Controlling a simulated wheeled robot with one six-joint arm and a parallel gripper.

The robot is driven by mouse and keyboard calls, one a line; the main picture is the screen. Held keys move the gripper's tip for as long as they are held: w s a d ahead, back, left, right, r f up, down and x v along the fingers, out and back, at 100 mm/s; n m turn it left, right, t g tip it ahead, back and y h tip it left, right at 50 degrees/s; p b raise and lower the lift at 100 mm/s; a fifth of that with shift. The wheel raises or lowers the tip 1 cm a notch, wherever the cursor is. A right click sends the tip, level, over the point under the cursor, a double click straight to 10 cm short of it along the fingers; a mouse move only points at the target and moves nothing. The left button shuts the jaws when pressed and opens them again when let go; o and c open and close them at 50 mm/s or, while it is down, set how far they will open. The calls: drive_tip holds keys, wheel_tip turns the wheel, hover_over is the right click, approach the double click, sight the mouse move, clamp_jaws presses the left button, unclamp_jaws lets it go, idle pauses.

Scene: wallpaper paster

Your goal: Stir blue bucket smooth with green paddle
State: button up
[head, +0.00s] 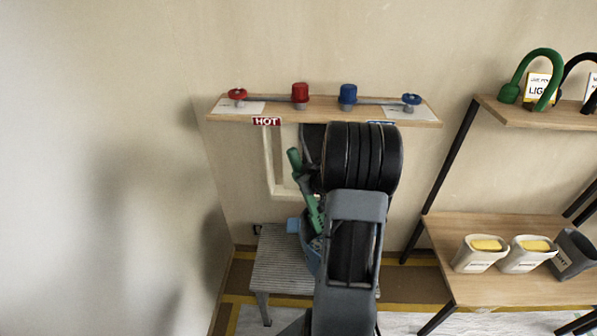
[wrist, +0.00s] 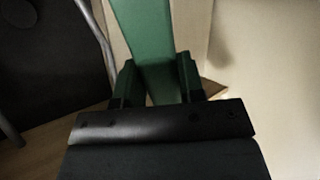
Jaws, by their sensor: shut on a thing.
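The green paddle (head: 312,212) stands tilted in the head view, its upper end up and to the left, its lower end going down toward the blue bucket (head: 311,249). The bucket is mostly hidden behind my arm; only its left part shows. It appears to be on the grey ribbed stool. In the wrist view my gripper (wrist: 158,85) is shut on the green paddle (wrist: 146,32), which runs up between the two fingers. My gripper itself is hidden by the arm in the head view. I cannot see inside the bucket or how deep the paddle reaches.
A grey ribbed stool (head: 270,270) stands below a wall shelf (head: 225,115) with red and blue taps and a HOT label. At right, a wooden rack (head: 440,230) holds two pale tubs (head: 480,262) and a dark pot (head: 572,252).

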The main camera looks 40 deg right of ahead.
sight(317, 213)
drive_tip(key=shift+s+d+f+b, duration=0.35)
drive_tip(key=shift+s+f+b, duration=0.65)
drive_tip(key=shift+f+b, duration=1.1)
drive_tip(key=shift+s+d+f+b, duration=0.4)
drive_tip(key=shift+s+f+b, duration=0.75)
drive_tip(key=shift+f, duration=1.8)
drive_tip(key=shift+s+d+f+b, duration=0.35)
drive_tip(key=shift+s+f+b, duration=0.5)
drive_tip(key=shift+f+b, duration=1.3)
drive_tip(key=shift+f+p, duration=0.35)
drive_tip(key=shift+f, duration=0.05)
